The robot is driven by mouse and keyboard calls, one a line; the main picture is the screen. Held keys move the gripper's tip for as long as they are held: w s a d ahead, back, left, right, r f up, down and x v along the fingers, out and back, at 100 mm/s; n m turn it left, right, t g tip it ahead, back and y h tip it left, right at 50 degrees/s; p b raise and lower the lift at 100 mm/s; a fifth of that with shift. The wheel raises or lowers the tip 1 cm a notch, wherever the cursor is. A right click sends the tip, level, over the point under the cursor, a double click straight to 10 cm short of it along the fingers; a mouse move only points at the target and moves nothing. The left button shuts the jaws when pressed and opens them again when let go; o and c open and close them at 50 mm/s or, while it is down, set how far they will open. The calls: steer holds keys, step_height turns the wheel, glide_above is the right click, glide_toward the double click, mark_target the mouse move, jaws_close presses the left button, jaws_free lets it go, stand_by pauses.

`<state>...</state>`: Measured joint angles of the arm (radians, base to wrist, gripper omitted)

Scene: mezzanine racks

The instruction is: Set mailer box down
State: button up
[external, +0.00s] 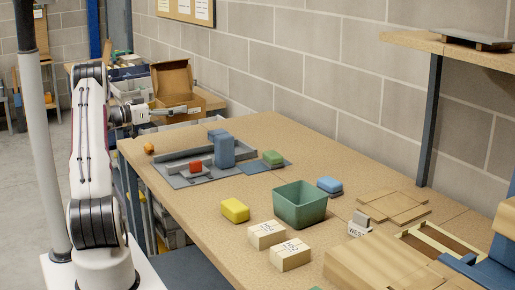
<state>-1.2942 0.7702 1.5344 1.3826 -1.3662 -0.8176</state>
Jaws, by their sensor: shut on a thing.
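The mailer box (172,78) is a brown cardboard box with its lid standing open, at the upper left beyond the far end of the workbench. My gripper (168,110) is at the near side of this box, shut on its wall. The fingertips are small in this view and the exact contact is hard to see. I cannot tell whether the underside of the box touches anything.
The workbench (345,205) holds a grey fixture with blue and red blocks (195,167), a green bin (300,204), a yellow block (235,210) and labelled cartons (290,254). An orange item (149,149) lies near its far left corner. The bench's back strip along the wall is clear.

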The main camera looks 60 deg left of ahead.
steer(key=w+d+h, duration=0.1)
steer(key=w+d, duration=0.9)
steer(key=d, duration=0.4)
steer(key=w+d, duration=1)
steer(key=d, duration=0.4)
steer(key=s+d+f, duration=0.1)
steer(key=d+f, duration=0.1)
steer(key=d, duration=0.7)
steer(key=s+d+f, duration=0.1)
steer(key=d+f, duration=0.2)
steer(key=d, duration=0.6)
steer(key=s+d+f+y, duration=0.1)
steer(key=d+f, duration=0.2)
steer(key=d, duration=0.6)
steer(key=shift+d, duration=0.25)
steer(key=shift+d, duration=0.15)
